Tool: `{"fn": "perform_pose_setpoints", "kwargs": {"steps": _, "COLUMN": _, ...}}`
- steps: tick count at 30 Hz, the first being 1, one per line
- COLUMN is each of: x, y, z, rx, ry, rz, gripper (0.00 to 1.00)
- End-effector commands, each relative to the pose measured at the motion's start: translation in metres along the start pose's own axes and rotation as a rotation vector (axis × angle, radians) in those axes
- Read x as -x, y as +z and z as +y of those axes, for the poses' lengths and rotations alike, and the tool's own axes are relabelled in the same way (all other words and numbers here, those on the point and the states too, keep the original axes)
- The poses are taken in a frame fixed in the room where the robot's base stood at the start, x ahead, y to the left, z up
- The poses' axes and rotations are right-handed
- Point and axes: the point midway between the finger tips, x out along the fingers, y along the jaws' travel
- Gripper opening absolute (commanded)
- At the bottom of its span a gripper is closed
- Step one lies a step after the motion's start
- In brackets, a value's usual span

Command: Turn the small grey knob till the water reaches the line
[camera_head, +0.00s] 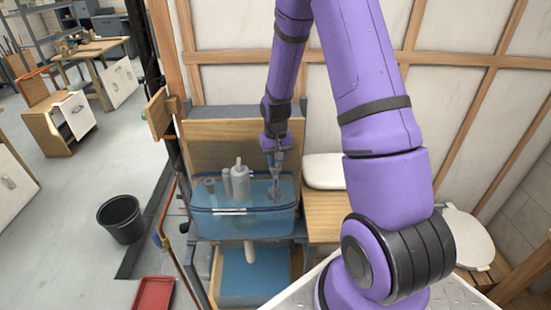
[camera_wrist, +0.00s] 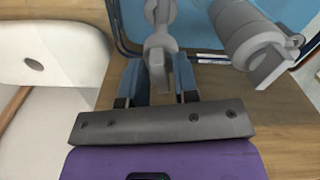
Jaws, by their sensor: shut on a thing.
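A clear tank (camera_head: 260,222) with blue water stands below my arm in the head view. Several grey fittings stand in it, among them a tall grey cylinder (camera_head: 240,182). My gripper (camera_head: 277,172) reaches down at the tank's right part. In the wrist view my gripper (camera_wrist: 158,85) is shut on the small grey knob (camera_wrist: 157,58), which sits between the two blue-grey fingers on top of a grey fitting. A pale mark (camera_head: 229,212) shows on the tank's front; I cannot tell exactly where the water stands against it.
A larger grey fitting (camera_wrist: 252,42) stands close to the right of my fingers. A white lid-like piece (camera_head: 323,171) lies right of the tank. A blue-lined bin (camera_head: 250,275) is below. A black bucket (camera_head: 121,220) and red tray (camera_head: 153,294) are on the floor at left.

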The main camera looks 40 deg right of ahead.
Motion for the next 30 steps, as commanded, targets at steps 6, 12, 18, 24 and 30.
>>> {"fn": "perform_pose_setpoints", "kwargs": {"steps": 6, "x": 0.0004, "y": -0.0005, "z": 0.0012, "rx": 0.184, "ry": 0.0, "rz": 0.001, "gripper": 0.04}}
{"fn": "perform_pose_setpoints", "kwargs": {"steps": 12, "x": 0.0004, "y": -0.0008, "z": 0.0018, "rx": 0.335, "ry": 0.0, "rz": 0.002, "gripper": 0.04}}
{"fn": "perform_pose_setpoints", "kwargs": {"steps": 18, "x": 0.0004, "y": -0.0011, "z": 0.0022, "rx": 0.447, "ry": 0.0, "rz": 0.002, "gripper": 0.04}}
{"fn": "perform_pose_setpoints", "kwargs": {"steps": 24, "x": 0.0004, "y": -0.0013, "z": 0.0024, "rx": 0.51, "ry": 0.0, "rz": 0.002, "gripper": 0.04}}
{"fn": "perform_pose_setpoints", "kwargs": {"steps": 30, "x": 0.0005, "y": -0.0014, "z": 0.0024, "rx": 0.532, "ry": 0.0, "rz": 0.002, "gripper": 0.04}}
